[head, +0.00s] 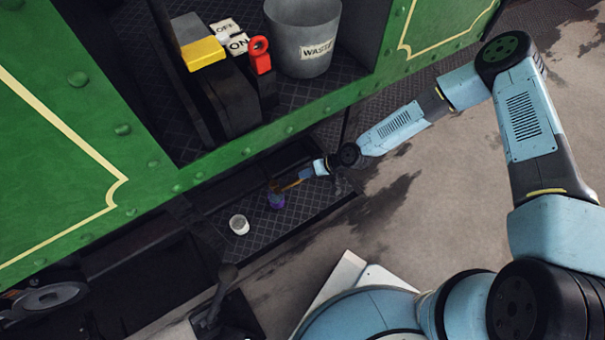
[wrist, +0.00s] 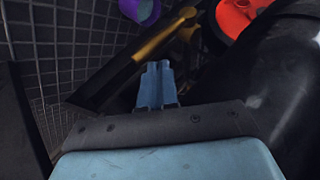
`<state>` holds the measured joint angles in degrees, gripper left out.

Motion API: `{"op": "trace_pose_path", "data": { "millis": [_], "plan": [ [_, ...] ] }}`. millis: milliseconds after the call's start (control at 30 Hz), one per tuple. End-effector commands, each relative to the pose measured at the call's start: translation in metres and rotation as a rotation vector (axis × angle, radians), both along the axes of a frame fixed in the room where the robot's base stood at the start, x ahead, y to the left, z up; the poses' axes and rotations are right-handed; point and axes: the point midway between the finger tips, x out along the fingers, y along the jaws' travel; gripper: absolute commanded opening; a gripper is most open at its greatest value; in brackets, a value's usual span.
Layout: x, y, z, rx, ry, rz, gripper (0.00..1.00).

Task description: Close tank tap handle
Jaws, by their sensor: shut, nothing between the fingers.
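My gripper (head: 307,174) is low beside the tram's step, its blue fingers shut and empty. In the wrist view the shut fingertips (wrist: 156,68) point toward a brass bar (wrist: 160,38), which looks like the tap's handle or spout. A small gap seems to separate them, but contact is hard to judge. The brass piece (head: 291,185) shows in the head view just left of my fingertips. A red round part (wrist: 235,15) lies to the upper right in the wrist view; I cannot tell whether it belongs to the tap. The tank itself is not clearly visible.
A purple cup (head: 277,201) stands just below the brass piece on the step (head: 265,228), and a white cup (head: 239,224) stands to its left. The green tram side (head: 330,108) is above.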

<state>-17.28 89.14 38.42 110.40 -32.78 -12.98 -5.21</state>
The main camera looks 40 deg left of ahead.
Motion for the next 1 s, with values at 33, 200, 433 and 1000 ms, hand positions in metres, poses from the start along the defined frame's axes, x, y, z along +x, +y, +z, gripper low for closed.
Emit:
{"op": "trace_pose_path", "data": {
  "millis": [33, 200, 433, 1000],
  "plan": [
    [0.0, -0.001, 0.011, 0.003, -0.001, 0.003, 0.0],
    [0.017, -0.022, 0.026, 0.005, 0.001, -0.002, 0.0],
    [0.038, -0.048, 0.043, 0.006, 0.001, -0.001, 0.0],
    [0.053, -0.07, 0.057, 0.007, 0.001, 0.008, 0.0]
  ]
}}
